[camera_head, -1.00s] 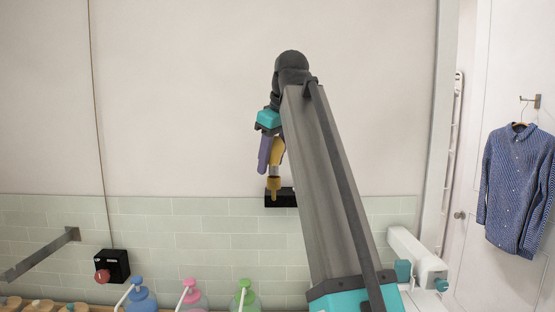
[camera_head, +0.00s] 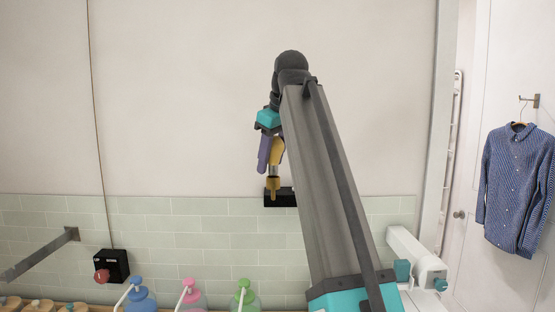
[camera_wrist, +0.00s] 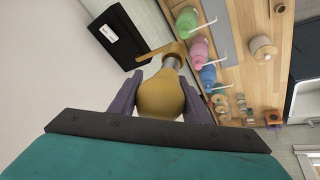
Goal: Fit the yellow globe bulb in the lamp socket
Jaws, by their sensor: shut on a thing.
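The yellow globe bulb (camera_wrist: 161,97) is between the purple fingers of my gripper (camera_wrist: 154,106), which is shut on it. It also shows in the head view (camera_head: 277,151), upright with its silver cap down. The brass-coloured lamp socket (camera_head: 273,187) stands out from a black wall plate (camera_head: 283,199). The cap is in line with the socket (camera_wrist: 172,49) and meets its mouth; a band of bare cap still shows. I cannot tell how deep it sits. My gripper (camera_head: 269,153) is just above the socket, and the arm hides part of the area to its right.
Several pump bottles, including a green one (camera_head: 244,296), stand on the wooden counter (camera_wrist: 240,70). A blue shirt (camera_head: 517,190) hangs at right.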

